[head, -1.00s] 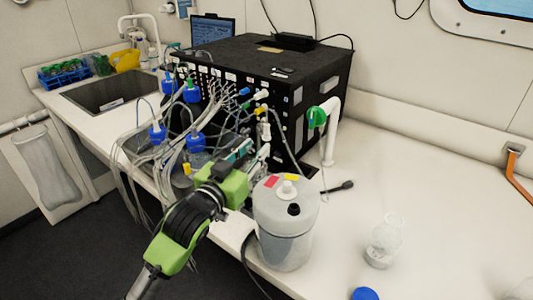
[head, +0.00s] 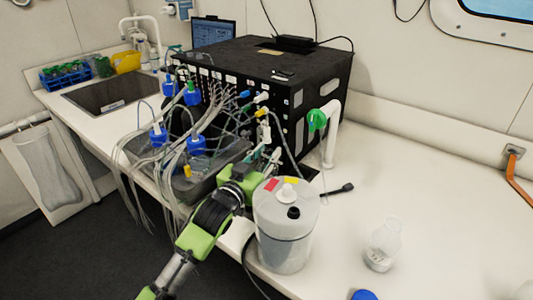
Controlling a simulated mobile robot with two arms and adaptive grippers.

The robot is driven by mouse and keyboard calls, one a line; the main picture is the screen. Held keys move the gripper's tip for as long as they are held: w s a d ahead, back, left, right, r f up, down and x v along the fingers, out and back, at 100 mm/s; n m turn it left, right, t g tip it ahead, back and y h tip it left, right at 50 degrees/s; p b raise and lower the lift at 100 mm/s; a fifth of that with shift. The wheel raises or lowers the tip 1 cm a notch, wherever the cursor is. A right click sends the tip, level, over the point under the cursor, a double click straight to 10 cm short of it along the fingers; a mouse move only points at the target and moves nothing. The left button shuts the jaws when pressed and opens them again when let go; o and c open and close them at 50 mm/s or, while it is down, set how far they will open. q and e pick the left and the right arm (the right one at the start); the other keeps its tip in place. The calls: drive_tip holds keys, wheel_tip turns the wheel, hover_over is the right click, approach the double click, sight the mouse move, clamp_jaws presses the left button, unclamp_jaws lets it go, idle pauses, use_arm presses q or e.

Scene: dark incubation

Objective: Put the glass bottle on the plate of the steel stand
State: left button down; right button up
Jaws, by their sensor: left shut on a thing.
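My left gripper (head: 262,160) is beyond the white canister, in front of the black instrument. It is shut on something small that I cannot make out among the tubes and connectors. A clear glass bottle (head: 382,246) with no cap stands upright on the bench at the right, well apart from the gripper. Several blue-capped bottles (head: 196,146) with tubes stand at the grey tray. I cannot pick out the steel stand or its plate. My right gripper is out of view.
The white canister (head: 284,240) stands close to my left arm. The black instrument (head: 262,75) fills the middle of the bench, with many hanging tubes. A white pipe with a green knob (head: 317,119) rises beside it. A blue cap (head: 364,295) shows at the bottom edge. The right bench is mostly clear.

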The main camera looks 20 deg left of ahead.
use_arm(q)
drive_tip(key=c, duration=1.6)
unclamp_jaws()
drive_tip(key=shift+f, duration=0.1)
drive_tip(key=shift+c, duration=0.2)
drive_tip(key=shift+r, duration=0.25)
drive_tip(key=s+a+b, duration=0.1)
drive_tip(key=s, duration=1.1)
drive_tip(key=shift+a+b, duration=0.3)
drive_tip(key=shift+a, duration=0.1)
drive_tip(key=shift+w+f, duration=0.1)
